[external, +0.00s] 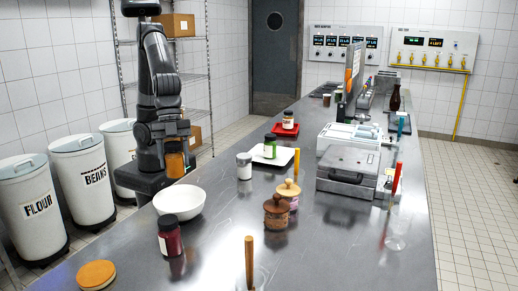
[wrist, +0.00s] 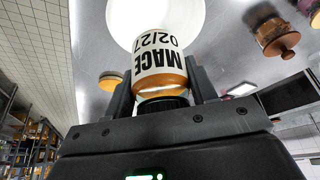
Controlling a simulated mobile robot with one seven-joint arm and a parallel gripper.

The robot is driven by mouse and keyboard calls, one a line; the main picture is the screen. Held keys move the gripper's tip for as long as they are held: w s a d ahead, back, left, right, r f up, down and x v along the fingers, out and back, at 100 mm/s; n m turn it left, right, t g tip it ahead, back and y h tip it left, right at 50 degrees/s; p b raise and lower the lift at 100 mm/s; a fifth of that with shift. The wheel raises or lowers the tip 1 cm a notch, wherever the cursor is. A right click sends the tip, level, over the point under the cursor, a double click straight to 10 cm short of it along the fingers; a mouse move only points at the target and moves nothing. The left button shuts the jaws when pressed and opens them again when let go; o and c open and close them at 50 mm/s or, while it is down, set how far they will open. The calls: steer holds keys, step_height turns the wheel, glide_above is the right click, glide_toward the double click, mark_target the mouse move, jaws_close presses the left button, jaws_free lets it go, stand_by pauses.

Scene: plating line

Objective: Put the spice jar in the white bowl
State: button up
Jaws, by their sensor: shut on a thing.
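My gripper (external: 174,146) is shut on a spice jar (external: 175,164), an orange-brown jar with a dark lid. The wrist view shows the jar (wrist: 158,62) between the fingers of my gripper (wrist: 162,92), with its white label reading MACE 02/27. The white bowl (external: 180,204) stands on the steel counter's near left part. In the external view the jar is held above and just behind the bowl. In the wrist view the bowl (wrist: 126,14) lies beyond the jar, partly hidden by it. I see nothing of the bowl's contents.
A dark red jar (external: 170,238) and a round wooden lid (external: 97,274) are in front of the bowl. The counter (external: 225,225) is clear between bowl and pots.

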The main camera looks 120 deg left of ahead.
steer(key=s+d+m, duration=0.2)
steer(key=s+d, duration=0.4)
steer(key=s, duration=0.3)
glide_above(179, 196)
steer(key=w+d, duration=0.4)
steer(key=d, duration=0.1)
step_height(179, 196, down, 8)
steer(key=r, duration=0.1)
steer(key=shift+g+h, duration=0.3)
steer(key=shift+h, duration=0.1)
steer(key=shift+a+f, duration=0.15)
steer(key=shift+f, duration=1)
steer(key=shift+a+f, duration=0.1)
steer(key=shift+f, duration=1)
steer(key=shift+f, duration=0.1)
steer(key=o, duration=1.1)
steer(key=shift+o, duration=0.2)
